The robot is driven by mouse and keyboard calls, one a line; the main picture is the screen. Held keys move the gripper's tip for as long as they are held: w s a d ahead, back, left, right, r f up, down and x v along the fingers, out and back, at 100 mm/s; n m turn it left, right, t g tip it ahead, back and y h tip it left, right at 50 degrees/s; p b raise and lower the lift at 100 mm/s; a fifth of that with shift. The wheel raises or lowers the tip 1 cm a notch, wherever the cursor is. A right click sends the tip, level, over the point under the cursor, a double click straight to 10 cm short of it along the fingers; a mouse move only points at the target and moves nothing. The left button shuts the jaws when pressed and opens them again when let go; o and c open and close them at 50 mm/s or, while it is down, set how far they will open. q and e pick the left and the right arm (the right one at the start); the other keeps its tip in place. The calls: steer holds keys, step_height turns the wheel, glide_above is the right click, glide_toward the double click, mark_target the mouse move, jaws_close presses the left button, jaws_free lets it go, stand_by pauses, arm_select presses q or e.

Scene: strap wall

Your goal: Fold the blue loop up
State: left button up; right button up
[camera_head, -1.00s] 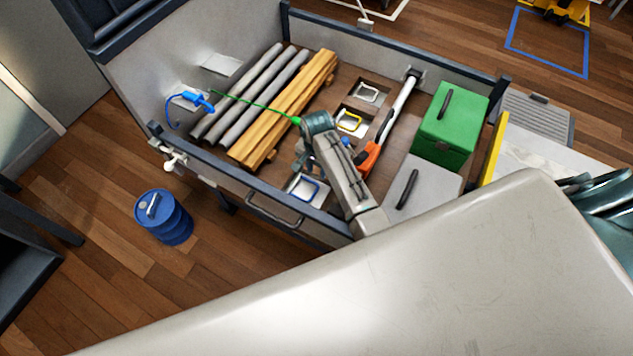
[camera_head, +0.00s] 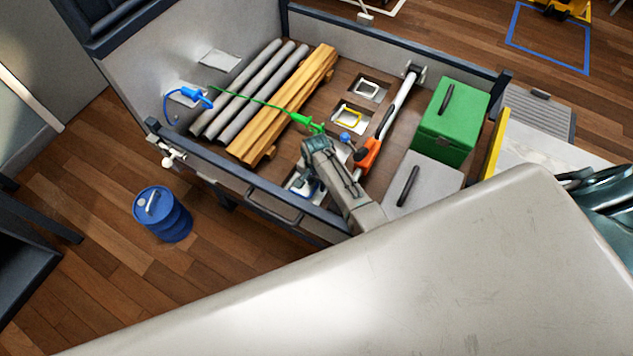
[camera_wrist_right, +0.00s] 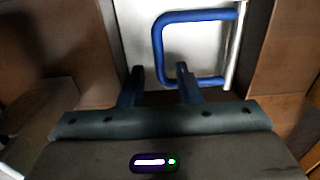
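The blue loop (camera_wrist_right: 165,50) is a U-shaped bar on a pale metal plate (camera_wrist_right: 190,45), hinged at a rod on its right in the right wrist view. In the head view a little of the loop (camera_head: 293,187) shows at the near edge of the bed, partly covered by my arm. My right gripper (camera_wrist_right: 160,80) is open at the loop's near left corner. One finger is left of the loop and the other overlaps its near bar; contact cannot be told. In the head view my right gripper (camera_head: 305,172) is mostly hidden. My left gripper is not in view.
A yellow loop (camera_head: 350,114) and a white loop (camera_head: 368,87) sit farther back. A green strap (camera_head: 255,101) crosses grey pipes (camera_head: 240,95) and wooden beams (camera_head: 285,105). An orange-ended bar (camera_head: 370,152), green box (camera_head: 450,120) and grey box (camera_head: 422,180) stand right. The bed wall (camera_head: 235,172) is near.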

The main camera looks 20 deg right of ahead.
jaws_close()
steer(key=shift+r, duration=0.1)
